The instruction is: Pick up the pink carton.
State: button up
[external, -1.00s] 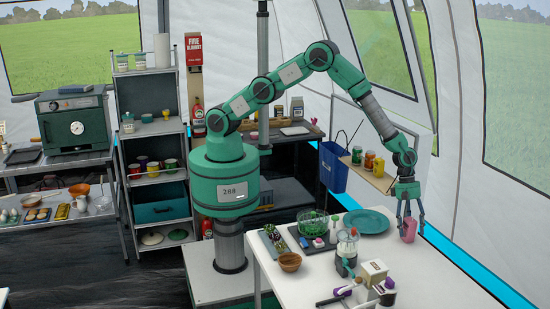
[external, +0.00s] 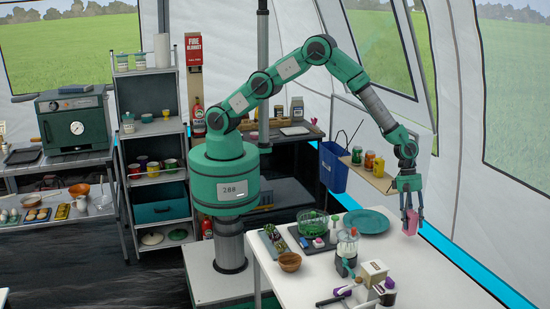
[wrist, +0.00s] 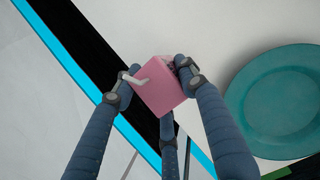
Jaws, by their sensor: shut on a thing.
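The pink carton (external: 411,222) is held between the fingers of my gripper (external: 411,211) at the right edge of the white table, to the right of the teal plate. In the wrist view the pink carton (wrist: 162,94) is between the fingertips of my gripper (wrist: 153,84), with fingers on its left and right and a third finger below. A small white strip shows on the carton's upper left side. The carton looks a little tilted. I cannot tell for sure whether its bottom is clear of the table.
The teal plate (external: 366,221) lies close to the carton; it also shows in the wrist view (wrist: 280,102). A blender (external: 347,245), a white carton (external: 374,271) and a purple-capped bottle (external: 387,290) stand nearer the front. A shelf with jars (external: 369,160) is behind the gripper. The right front of the table is bare.

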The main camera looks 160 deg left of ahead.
jog(key=s+d+r, duration=0.1)
jog(key=s+d, duration=0.9)
jog(key=s, duration=0.2)
jog(key=shift+d+r, duration=0.25)
jog(key=shift+r, duration=0.05)
jog(key=shift+s, duration=0.1)
jog(key=shift+s, duration=0.1)
